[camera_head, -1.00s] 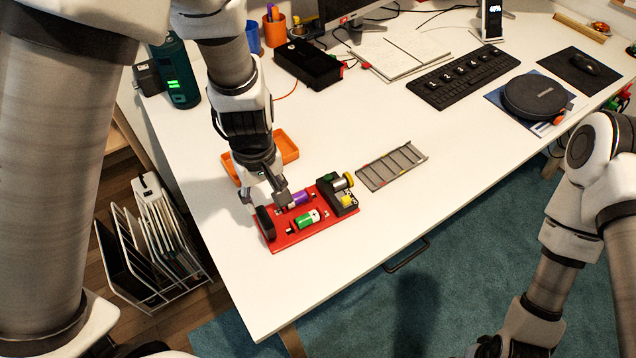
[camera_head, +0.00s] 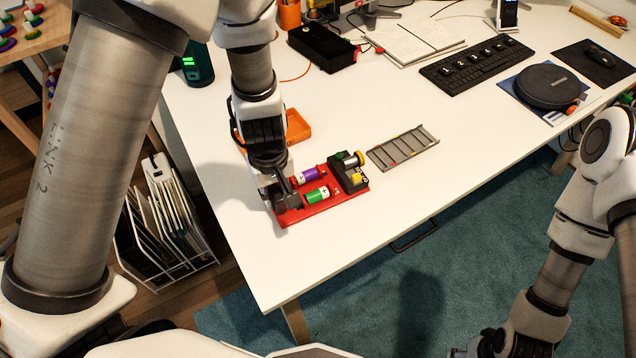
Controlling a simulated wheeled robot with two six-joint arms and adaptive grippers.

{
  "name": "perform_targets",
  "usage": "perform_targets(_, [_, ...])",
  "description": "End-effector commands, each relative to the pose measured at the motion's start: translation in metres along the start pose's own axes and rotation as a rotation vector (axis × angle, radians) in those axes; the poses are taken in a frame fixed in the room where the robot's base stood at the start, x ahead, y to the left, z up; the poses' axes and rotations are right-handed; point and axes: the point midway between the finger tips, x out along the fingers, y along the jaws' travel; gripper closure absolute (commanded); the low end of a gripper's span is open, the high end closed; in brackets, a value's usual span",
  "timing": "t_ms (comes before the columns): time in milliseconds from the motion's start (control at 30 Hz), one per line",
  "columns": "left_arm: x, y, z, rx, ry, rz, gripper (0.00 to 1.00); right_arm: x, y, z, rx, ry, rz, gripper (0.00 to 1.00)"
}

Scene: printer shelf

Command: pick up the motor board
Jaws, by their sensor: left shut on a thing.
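The motor board (camera_head: 330,202) is a red plate at the table's near left part. It carries a purple and a green battery, and a dark block with a motor and yellow parts at its right end. My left gripper (camera_head: 284,203) is shut on the board's left end, hiding part of it. The board looks flat on the table; I cannot tell if it is slightly raised. My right gripper (camera_head: 488,346) is low at the bottom right, away from the table, its fingers cut off by the picture edge.
A grey slotted strip (camera_head: 403,148) lies right of the board. An orange tray (camera_head: 297,126) is partly hidden behind my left arm. A black box (camera_head: 322,48), notebook (camera_head: 412,38) and keyboard (camera_head: 477,66) lie farther back. The white table (camera_head: 340,250) is clear in front of the board.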

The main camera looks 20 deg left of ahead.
Motion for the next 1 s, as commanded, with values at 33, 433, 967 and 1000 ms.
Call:
perform_targets(33, [0.001, 0.0, -0.001, 0.0, 0.002, 0.001, 1.0, 0.001, 0.0, 0.0, 0.0, 0.0, 0.0, 0.45])
perform_targets(433, [-0.058, 0.001, -0.001, 0.0, 0.005, 0.004, 1.0, -0.022, 0.0, 0.0, 0.0, 0.0, 0.0, 0.45])
perform_targets(967, [-0.082, 0.0, 0.0, -0.001, 0.001, 0.0, 1.0, -0.015, 0.0, 0.0, 0.0, 0.0, 0.0, 0.45])
perform_targets(1000, [-0.08, 0.0, 0.0, -0.001, 0.001, 0.0, 1.0, -0.013, 0.0, 0.0, 0.0, 0.0, 0.0, 0.45])
